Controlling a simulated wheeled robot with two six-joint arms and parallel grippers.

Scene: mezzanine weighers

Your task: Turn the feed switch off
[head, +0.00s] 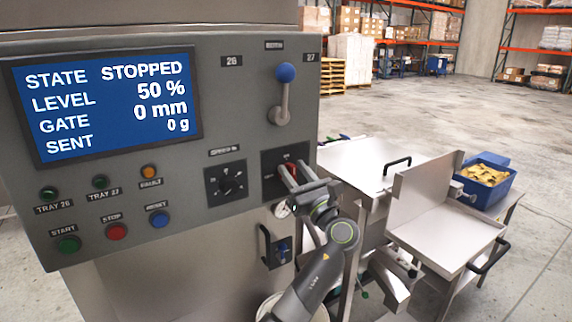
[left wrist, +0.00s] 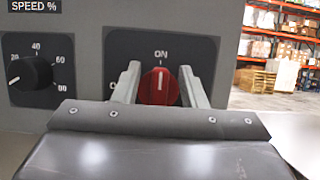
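The feed switch is a red rotary knob (left wrist: 160,87) on a dark plate of the control panel. Its white mark points up at ON. The left end of the plate's lettering is mostly hidden by a finger. In the head view the red knob (head: 291,171) shows between the fingers. My left gripper (left wrist: 160,90) faces the panel, with one finger on each side of the knob. My right gripper is in neither view.
The speed dial (left wrist: 30,75) sits close left of the switch. A blue-knobbed lever (head: 284,90) is above. The screen (head: 105,105) reads STOPPED, level 50 %, gate 0 mm. Start, stop and reset buttons are lower left. Metal trays (head: 445,236) stand at right.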

